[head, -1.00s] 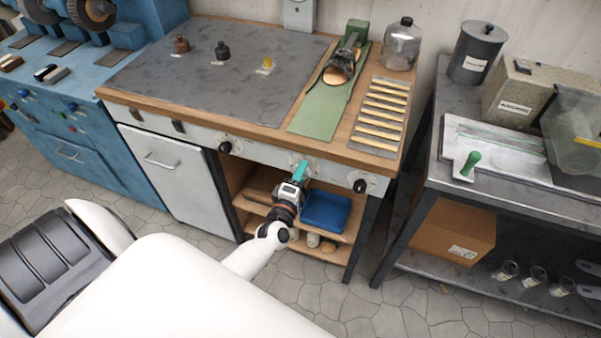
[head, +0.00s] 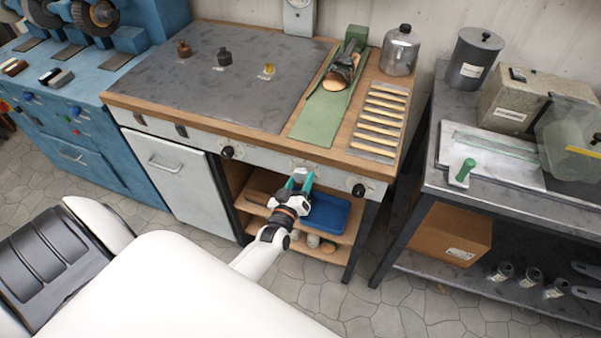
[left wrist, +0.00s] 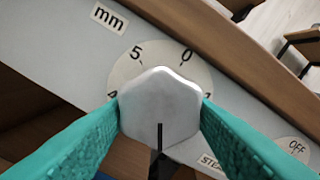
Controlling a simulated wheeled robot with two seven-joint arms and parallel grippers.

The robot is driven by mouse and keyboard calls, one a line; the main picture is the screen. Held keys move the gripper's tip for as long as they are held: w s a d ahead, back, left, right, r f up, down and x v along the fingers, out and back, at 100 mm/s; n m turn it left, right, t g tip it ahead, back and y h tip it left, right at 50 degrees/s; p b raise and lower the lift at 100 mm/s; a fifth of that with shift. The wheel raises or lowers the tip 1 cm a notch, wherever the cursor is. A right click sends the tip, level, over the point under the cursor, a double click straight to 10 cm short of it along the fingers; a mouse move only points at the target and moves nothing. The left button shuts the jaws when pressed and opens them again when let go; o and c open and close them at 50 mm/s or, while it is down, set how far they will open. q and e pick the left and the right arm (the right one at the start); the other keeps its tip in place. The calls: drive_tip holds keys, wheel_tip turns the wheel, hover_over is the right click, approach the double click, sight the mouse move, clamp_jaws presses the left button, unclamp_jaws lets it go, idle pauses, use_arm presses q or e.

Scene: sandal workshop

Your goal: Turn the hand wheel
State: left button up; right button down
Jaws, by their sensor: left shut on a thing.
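The hand wheel is a pale grey, hexagon-shaped knob (left wrist: 158,98) on the front panel of the wooden-topped bench. In the head view the hand wheel (head: 300,173) sits mid-panel. My left gripper (left wrist: 160,112) is shut on it, one teal finger touching each side. In the head view my left gripper (head: 300,184) reaches up to the panel. Behind the wheel is a round white dial (left wrist: 127,70) with 5 at upper left and 0 at upper right; other marks are partly hidden. A dark line runs down the wheel's lower face. My right gripper is not in view.
Black knobs sit on the panel left (head: 228,152) and right (head: 358,190) of the wheel. A blue tray (head: 328,213) lies on the open shelf below. A metal table (head: 430,185) stands to the right, across a gap of floor.

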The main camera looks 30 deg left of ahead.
use_arm(q)
drive_tip(key=m, duration=0.6)
drive_tip(key=shift+a+f+p, duration=0.1)
drive_tip(key=shift+f+p, duration=0.05)
drive_tip(key=shift+p, duration=0.25)
drive_tip(key=shift+s+m, duration=0.1)
drive_tip(key=shift+m, duration=0.2)
drive_tip(key=o, duration=0.9)
drive_tip(key=b+v, duration=0.1)
drive_tip(key=v, duration=1.1)
drive_tip(key=shift+b, duration=0.3)
